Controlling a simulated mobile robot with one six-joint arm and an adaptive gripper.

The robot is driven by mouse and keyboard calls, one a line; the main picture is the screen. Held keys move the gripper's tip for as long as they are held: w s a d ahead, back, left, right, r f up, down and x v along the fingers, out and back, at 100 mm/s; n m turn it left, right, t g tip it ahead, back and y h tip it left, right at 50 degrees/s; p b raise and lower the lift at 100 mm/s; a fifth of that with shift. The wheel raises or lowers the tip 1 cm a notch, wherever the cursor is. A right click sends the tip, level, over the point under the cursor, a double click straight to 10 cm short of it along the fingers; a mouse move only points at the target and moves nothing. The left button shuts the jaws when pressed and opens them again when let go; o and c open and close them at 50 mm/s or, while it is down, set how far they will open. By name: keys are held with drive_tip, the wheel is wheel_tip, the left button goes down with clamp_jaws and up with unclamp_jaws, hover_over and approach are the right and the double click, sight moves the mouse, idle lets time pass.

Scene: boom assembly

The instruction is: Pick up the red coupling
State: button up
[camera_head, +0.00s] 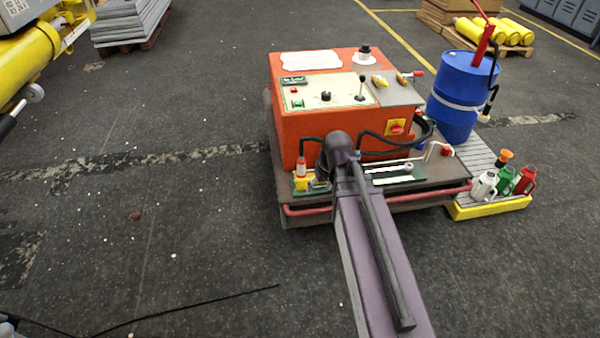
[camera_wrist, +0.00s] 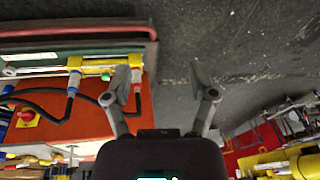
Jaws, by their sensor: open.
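In the head view, a small red coupling (camera_head: 301,165) stands upright on a yellow fitting at the front left of the orange machine, with a black hose at its top. In the head view, my gripper is mostly hidden by my own wrist, just right of the coupling. In the wrist view, the left finger overlaps the end of a yellow fitting (camera_wrist: 104,71).
The orange machine (camera_head: 311,112) sits on a low base with a red front rail (camera_head: 375,203). A blue drum (camera_head: 459,98) and several small cans in a yellow-edged tray (camera_head: 490,207) stand right. Black hoses run along the machine's front. The floor at left is mostly clear.

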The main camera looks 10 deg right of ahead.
drive_tip(key=w+f+n+t+y+b, duration=0.3)
drive_tip(key=w+f+t+b, duration=0.2)
drive_tip(key=w+f+b, duration=0.85)
drive_tip(key=t+y+b, duration=0.1)
drive_tip(key=t+b, duration=0.4)
drive_tip(key=b, duration=1)
approach(303, 158)
drive_tip(key=s+d, duration=0.1)
drive_tip(key=s, duration=0.1)
drive_tip(key=shift+s+r+n, duration=0.2)
drive_tip(key=shift+r+n, duration=0.05)
drive_tip(key=shift+n, duration=0.05)
drive_tip(key=b+x, duration=0.3)
drive_tip(key=x, duration=0.4)
drive_tip(key=shift+w, duration=0.1)
drive_tip(key=shift+w+a+f, duration=0.25)
drive_tip(key=shift+w+a, duration=0.1)
drive_tip(key=shift+w, duration=0.2)
drive_tip(key=shift+r+b+x, duration=0.2)
drive_tip(key=shift+b+x, duration=0.85)
drive_tip(key=shift+x, duration=1.6)
drive_tip(key=shift+w, duration=0.1)
